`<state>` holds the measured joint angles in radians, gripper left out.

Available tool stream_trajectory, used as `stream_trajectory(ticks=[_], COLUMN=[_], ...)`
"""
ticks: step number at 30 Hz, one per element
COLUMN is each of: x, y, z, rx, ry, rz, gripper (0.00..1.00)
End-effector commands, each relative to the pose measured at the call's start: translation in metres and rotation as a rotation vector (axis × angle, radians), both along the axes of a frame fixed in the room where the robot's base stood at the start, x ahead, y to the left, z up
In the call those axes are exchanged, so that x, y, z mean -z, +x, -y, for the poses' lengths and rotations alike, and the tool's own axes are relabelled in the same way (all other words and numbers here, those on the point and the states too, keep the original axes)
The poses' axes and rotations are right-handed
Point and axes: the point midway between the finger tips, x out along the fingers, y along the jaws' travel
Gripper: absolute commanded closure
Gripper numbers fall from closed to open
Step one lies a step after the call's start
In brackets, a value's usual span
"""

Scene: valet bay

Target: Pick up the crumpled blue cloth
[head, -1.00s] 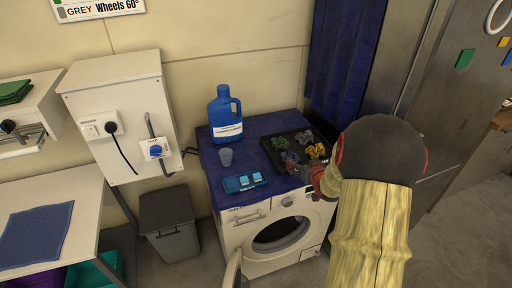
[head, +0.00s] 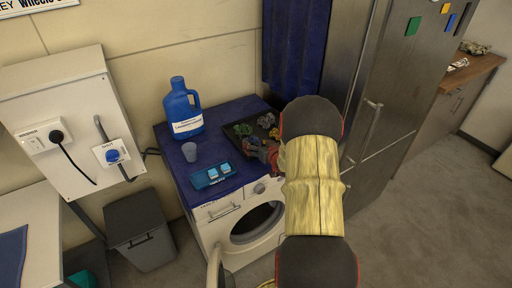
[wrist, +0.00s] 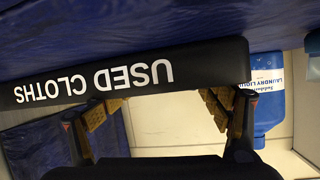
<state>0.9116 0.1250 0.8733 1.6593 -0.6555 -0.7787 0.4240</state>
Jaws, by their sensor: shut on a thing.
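The cloth is mostly hidden there. In the wrist view, the gripper fingers (wrist: 165,105) pass behind the tray's black rim (wrist: 205,66), marked USED CLOTHS. Their tips and the cloth are hidden.
A blue laundry liquid bottle (head: 183,112), a clear cup (head: 189,152) and a blue box with tablets (head: 213,175) stand left of the tray. A blue curtain (head: 300,50) and steel fridge (head: 395,110) are behind and right. A grey bin (head: 140,230) stands on the floor.

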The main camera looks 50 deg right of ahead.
Motion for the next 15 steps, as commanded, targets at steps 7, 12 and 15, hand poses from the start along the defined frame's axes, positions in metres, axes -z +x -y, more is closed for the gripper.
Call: stream_trajectory(ticks=[7,12,15], x=[0.0159,0.0176,0.0183], y=[-0.0033,-0.0041,-0.0044], z=[-0.0057,-0.0066,-0.0069], rx=[0.001,0.001,0.001], ry=[0.021,0.023,0.025], rz=[-0.02,-0.023,-0.024], gripper=[0.28,0.3,0.36])
